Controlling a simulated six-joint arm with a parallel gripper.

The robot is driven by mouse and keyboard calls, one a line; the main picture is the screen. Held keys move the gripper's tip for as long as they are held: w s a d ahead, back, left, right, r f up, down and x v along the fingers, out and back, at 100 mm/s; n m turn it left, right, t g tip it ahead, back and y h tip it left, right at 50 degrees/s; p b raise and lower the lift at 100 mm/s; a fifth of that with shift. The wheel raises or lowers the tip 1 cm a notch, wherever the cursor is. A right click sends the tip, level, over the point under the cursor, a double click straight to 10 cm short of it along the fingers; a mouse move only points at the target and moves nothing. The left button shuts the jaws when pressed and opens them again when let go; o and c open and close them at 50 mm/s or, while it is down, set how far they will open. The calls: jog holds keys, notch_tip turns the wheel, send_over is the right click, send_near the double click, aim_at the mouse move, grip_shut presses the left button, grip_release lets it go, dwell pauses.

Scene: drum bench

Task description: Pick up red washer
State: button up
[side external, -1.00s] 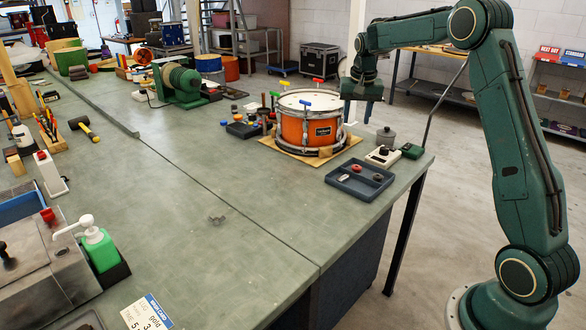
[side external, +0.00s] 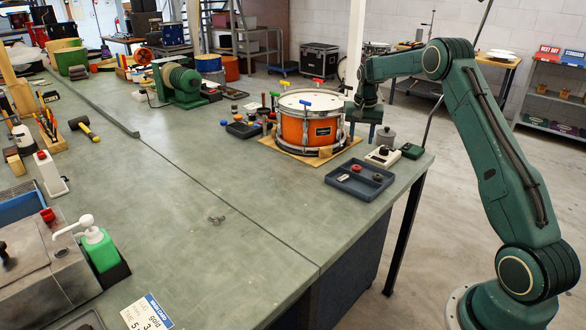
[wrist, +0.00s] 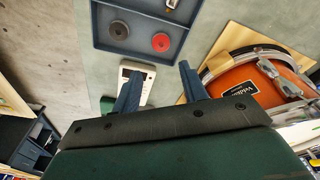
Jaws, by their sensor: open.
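The red washer (wrist: 160,42) lies in the dark grey tray in the wrist view, beside a dark grey washer (wrist: 119,30). In the side view the red washer (side external: 357,168) shows small inside the tray (side external: 340,187), with the dark washer to its right. My gripper (wrist: 158,79) is open and empty, its two blue-grey fingers pointing toward the tray's near edge. In the side view my gripper (side external: 362,131) hangs at the right side of the orange drum, above and behind the tray. The fingers are apart from the red washer.
The orange drum (side external: 310,133) stands on a wooden board left of the tray, close to my gripper. The bench in front is largely clear.

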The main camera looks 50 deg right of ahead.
send_over(357, 167)
jog(key=shift+s+a+f, duration=0.1)
jog(key=shift+f, duration=1.45)
jog(key=shift+s+a+f, duration=0.1)
jog(key=shift+f, duration=1.4)
jog(key=shift+w+d+f, duration=0.1)
jog(key=shift+w+f, duration=0.05)
jog(key=shift+f, duration=1.15)
jog(key=shift+w+d+f, duration=0.1)
jog(key=shift+f, duration=1.15)
jog(key=c, duration=0.7)
jog(key=shift+c, duration=0.2)
